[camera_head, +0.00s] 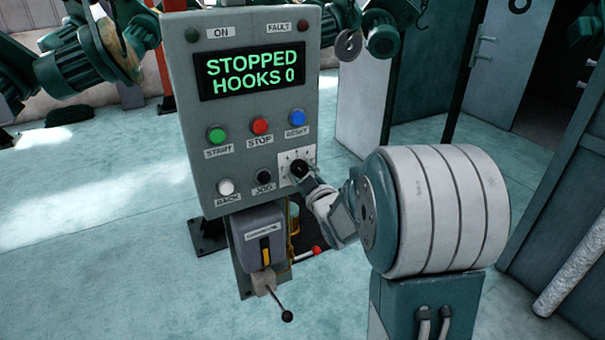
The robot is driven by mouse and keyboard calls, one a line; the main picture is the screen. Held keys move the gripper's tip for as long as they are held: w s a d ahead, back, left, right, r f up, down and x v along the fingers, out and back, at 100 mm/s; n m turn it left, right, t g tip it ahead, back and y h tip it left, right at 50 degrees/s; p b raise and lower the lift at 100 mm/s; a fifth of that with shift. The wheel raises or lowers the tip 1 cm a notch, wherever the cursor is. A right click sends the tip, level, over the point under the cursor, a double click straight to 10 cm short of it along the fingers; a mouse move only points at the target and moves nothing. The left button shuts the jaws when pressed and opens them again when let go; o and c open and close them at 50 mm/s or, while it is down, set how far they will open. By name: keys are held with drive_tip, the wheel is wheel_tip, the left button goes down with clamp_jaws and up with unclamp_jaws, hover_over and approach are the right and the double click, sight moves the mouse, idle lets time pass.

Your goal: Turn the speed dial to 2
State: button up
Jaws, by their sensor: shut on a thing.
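The speed dial (299,168) is a small black knob on a pale scale plate at the lower right of the grey control panel (195,90). My gripper (306,176) reaches in from the right and is shut on the dial. The gripper partly covers the dial and its scale, and the markings are too small to read, so I cannot tell the setting. The panel's display (252,74) reads "STOPPED HOOKS 0" in green.
Green start (217,135), red stop (260,125) and blue reset (297,118) buttons sit above the dial. White back (226,187) and black jog (263,176) buttons are to its left. A box with a yellow switch (265,250) and a black-knobbed lever (286,315) are below.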

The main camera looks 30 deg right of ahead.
drive_tip(key=n, duration=0.5)
drive_tip(key=shift+y, duration=0.3)
drive_tip(key=shift+n, duration=1.8)
drive_tip(key=o, duration=1.2)
drive_tip(key=shift+a, duration=0.1)
drive_tip(key=shift+c, duration=0.2)
drive_tip(key=shift+s, duration=0.45)
drive_tip(key=s+f, duration=0.1)
drive_tip(key=s, duration=1)
